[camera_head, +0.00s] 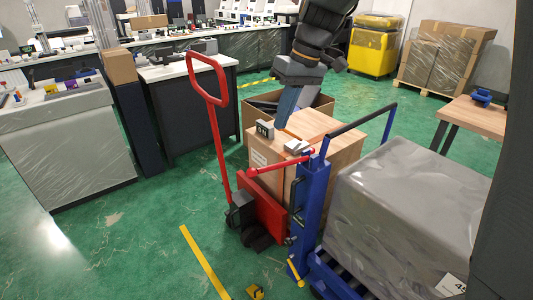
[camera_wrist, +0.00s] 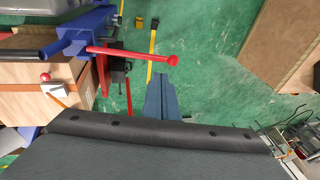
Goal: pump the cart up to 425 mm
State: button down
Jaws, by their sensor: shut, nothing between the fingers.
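The blue lift cart (camera_head: 312,200) stands right of centre in the head view, its upright post beside a wrapped load. A red pump lever (camera_head: 282,162) sticks out left from the post, slightly tilted, with a rounded end. In the wrist view the lever (camera_wrist: 130,54) reaches from the blue post (camera_wrist: 78,36) towards my fingers. My gripper (camera_head: 281,126) is shut and empty, pointing down above the cartons behind the lever. In the wrist view my fingers (camera_wrist: 158,80) appear close to the lever's end but apart from it. A small dark display (camera_head: 265,129) shows digits too small to read.
A red pallet truck with a tall handle (camera_head: 222,95) stands left of the cart. Cartons (camera_head: 340,158) are behind the post. The grey wrapped load (camera_head: 400,205) fills the right. A yellow pedal (camera_head: 295,272) is low on the cart. Green floor is free at the left.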

aim_at(263, 168)
dwell(0.3)
jog(key=p+x, duration=0.4)
jog(key=x, duration=1)
